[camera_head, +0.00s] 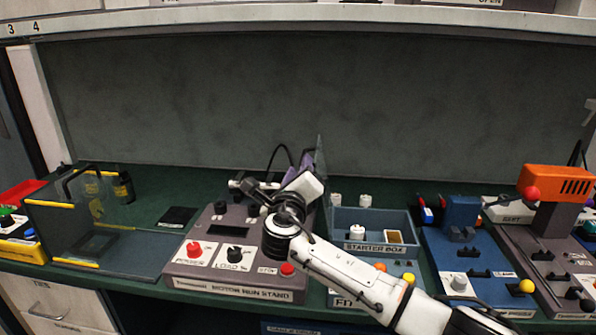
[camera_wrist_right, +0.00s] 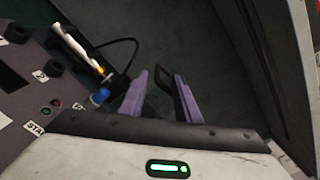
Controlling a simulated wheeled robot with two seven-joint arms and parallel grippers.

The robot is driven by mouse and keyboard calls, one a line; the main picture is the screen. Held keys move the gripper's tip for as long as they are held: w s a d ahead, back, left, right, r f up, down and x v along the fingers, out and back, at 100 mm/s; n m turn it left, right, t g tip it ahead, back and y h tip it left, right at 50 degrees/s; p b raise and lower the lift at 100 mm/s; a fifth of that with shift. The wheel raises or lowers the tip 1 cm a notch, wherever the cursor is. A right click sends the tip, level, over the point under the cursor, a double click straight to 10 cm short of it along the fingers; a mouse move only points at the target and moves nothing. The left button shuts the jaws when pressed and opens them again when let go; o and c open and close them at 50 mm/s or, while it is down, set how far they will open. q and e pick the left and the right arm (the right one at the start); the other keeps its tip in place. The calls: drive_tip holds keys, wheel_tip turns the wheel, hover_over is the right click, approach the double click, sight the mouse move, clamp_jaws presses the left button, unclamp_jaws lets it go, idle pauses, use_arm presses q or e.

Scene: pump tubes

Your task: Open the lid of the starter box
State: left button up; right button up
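The starter box (camera_head: 345,246) is a blue-grey box right of centre in the head view, with its label on the front. Its inside shows from above, with white knobs and a small tan compartment. A thin clear panel (camera_head: 320,158), seen nearly edge-on, stands upright at the box's left rear; it looks like the lid. My right gripper (camera_head: 298,172) is beside this panel on its left. In the right wrist view its purple fingers (camera_wrist_right: 160,98) are apart, with a dark loop near the right finger; I cannot tell whether they touch. The left gripper is out of view.
The motor run stand (camera_head: 235,290) is left of the starter box, under my right forearm. A blue fixture (camera_head: 470,262) and an orange-topped device (camera_head: 556,180) stand to the right. A clear-sided enclosure (camera_head: 75,215) stands at left. A shelf (camera_head: 300,18) crosses above.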

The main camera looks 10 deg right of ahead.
drive_tip(key=shift+v, duration=0.9)
drive_tip(key=shift+f, duration=0.15)
drive_tip(key=p+v, duration=0.1)
drive_tip(key=v, duration=1.1)
idle(0.5)
